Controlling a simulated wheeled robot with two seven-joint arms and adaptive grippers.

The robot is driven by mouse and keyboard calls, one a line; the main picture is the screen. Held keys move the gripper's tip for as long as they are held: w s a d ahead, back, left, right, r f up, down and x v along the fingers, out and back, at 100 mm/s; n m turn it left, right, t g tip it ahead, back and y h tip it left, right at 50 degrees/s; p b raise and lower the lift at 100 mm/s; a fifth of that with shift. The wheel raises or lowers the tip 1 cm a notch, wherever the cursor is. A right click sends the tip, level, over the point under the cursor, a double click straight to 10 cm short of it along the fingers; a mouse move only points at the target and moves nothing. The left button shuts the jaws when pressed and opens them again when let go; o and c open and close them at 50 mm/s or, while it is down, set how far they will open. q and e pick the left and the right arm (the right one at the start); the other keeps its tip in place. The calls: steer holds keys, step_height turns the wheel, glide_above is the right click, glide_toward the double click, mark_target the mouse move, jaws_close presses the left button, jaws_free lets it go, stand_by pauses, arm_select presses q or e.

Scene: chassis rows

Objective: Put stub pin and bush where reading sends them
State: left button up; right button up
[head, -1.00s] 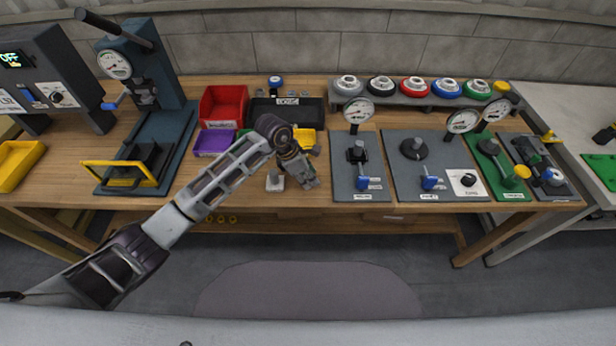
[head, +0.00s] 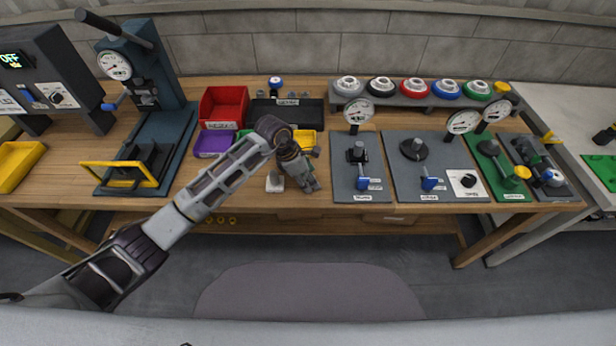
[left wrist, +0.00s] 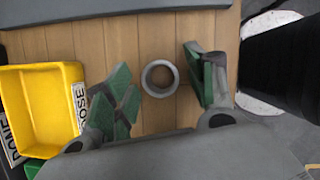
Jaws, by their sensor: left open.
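The bush, a short grey ring (left wrist: 160,77), stands on the wooden bench with its open end up in the left wrist view. My left gripper (left wrist: 158,82) is open, with a green-padded finger on each side of the ring and a gap on both sides. My right gripper is not in view.
A yellow bin (left wrist: 45,105) is close beside the left gripper. Red (head: 223,104) and purple (head: 214,143) bins and a black tray (head: 288,110) stand behind. Grey plates with dial gauges (head: 359,110) are to the right. A blue press (head: 150,90) is left.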

arm_select(q)
steer(key=shift+r, duration=0.15)
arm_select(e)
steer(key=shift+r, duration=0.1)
arm_select(q)
steer(key=shift+a+r+p, duration=0.2)
steer(key=shift+r+p, duration=0.2)
steer(key=shift+r, duration=0.05)
steer(key=shift+s+a+r+p, duration=0.1)
steer(key=shift+a+r+p, duration=0.15)
steer(key=shift+r+p, duration=0.25)
steer(key=shift+p+v, duration=0.5)
steer(key=shift+v, duration=0.6)
steer(key=shift+a+r, duration=0.1)
steer(key=shift+r, duration=0.3)
steer(key=shift+s+a+r+p, duration=0.1)
steer(key=shift+a+r+p, duration=0.15)
steer(key=shift+r+p, duration=0.4)
steer(key=shift+p+v, duration=1.3)
steer(key=shift+v, duration=1.35)
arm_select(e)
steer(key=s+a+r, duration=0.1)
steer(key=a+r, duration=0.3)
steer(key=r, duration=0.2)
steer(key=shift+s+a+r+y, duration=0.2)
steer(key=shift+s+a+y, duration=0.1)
